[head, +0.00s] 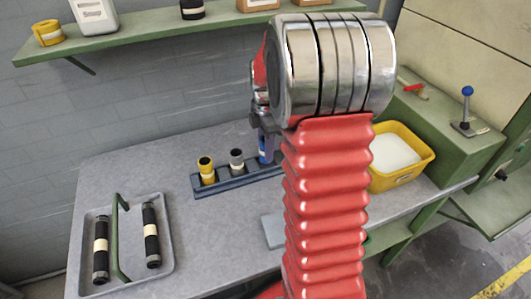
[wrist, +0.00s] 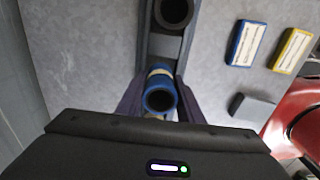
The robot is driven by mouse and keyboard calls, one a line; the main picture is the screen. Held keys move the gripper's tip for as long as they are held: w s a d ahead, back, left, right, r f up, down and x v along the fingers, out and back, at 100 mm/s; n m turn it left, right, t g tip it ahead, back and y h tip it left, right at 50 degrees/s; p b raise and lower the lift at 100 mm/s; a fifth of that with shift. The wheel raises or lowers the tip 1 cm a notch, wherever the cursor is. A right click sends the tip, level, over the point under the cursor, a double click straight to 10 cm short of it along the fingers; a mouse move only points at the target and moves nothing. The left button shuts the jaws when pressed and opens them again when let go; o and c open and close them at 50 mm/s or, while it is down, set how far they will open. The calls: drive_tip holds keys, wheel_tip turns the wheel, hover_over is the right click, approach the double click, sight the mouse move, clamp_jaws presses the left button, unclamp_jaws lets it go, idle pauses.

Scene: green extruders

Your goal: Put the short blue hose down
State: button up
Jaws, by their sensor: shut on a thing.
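The short blue hose (head: 265,150) stands upright at the right end of the dark blue rack (head: 236,184) in the head view. My gripper (head: 263,124) is above it, partly hidden by my arm. In the wrist view the blue hose (wrist: 160,92), with its open end and a pale band, sits between the two fingers of my gripper (wrist: 158,96), which is shut on it. I cannot tell whether its lower end rests in the rack.
A grey tray (head: 168,262) with a green handle and two black hoses lies at the left. A yellow bin (head: 404,178) with white contents is right of my arm. A blue block (wrist: 248,44) and a yellow block (wrist: 291,50) lie beside the rack. A shelf (head: 150,46) hangs above.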

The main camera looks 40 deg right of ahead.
drive_tip(key=shift+f, duration=1.1)
drive_tip(key=o, duration=1.1)
drive_tip(key=shift+r, duration=0.1)
wheel_tip(320, 180, up, 12)
